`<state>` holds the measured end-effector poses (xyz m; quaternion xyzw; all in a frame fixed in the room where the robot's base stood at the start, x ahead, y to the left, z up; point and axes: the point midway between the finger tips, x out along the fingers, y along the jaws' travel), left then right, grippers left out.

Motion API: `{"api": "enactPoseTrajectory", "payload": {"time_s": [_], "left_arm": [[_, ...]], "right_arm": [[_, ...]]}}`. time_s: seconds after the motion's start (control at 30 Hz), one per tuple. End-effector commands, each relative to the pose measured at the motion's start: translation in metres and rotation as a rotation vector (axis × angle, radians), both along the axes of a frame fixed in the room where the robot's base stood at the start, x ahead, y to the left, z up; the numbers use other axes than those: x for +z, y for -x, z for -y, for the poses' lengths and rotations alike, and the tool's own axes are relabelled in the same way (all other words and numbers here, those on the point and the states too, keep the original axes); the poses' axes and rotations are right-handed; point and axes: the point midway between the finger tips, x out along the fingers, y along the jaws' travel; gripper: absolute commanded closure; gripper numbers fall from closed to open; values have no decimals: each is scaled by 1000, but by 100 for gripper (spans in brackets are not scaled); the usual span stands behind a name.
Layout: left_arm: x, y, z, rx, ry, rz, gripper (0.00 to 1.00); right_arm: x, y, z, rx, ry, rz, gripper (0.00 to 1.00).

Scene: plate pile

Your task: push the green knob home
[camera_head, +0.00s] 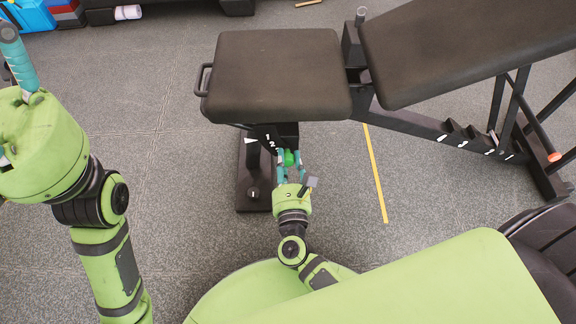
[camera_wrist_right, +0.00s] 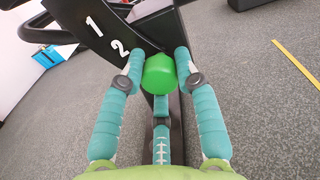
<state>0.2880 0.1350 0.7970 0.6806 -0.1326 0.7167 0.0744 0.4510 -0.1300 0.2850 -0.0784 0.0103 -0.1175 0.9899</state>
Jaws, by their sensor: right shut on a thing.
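The green knob (camera_head: 289,157) is on the bench's frame just under the near edge of the seat pad. In the right wrist view the knob (camera_wrist_right: 160,74) sits between my two teal fingertips, beside the plate marked 1 and 2. My right gripper (camera_head: 289,160) is shut on the knob; it also shows in the right wrist view (camera_wrist_right: 159,72). How deep the knob's pin sits is hidden behind the knob. My left arm stands at the left of the head view, with a teal finger at the top left; its fingertips are not clearly shown.
The black bench has a flat seat pad (camera_head: 278,75) above the knob and a tilted back pad (camera_head: 466,45) at the right. Its dark foot (camera_head: 252,190) stands on the grey floor beside my right gripper. A yellow strip (camera_head: 377,175) lies on open floor to the right.

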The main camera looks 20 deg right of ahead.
Motion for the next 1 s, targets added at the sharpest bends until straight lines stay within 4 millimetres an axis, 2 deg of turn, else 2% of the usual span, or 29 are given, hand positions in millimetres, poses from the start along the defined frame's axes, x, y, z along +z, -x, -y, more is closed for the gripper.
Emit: {"api": "enactPoseTrajectory", "payload": {"time_s": [0.23,0.27,0.3,0.87,1.0], "left_arm": [[1,0,0,0,-1,1,44],[1,0,0,1,0,2,44],[1,0,0,1,-1,4,44],[1,0,0,2,-2,5,44],[2,0,0,2,-1,5,44]], "right_arm": [[3,-6,2,0,0,6,100],[3,-6,2,0,1,7,60],[3,-6,2,-1,0,7,44],[1,-3,1,0,0,2,44],[1,3,-1,1,0,0,44]]}}
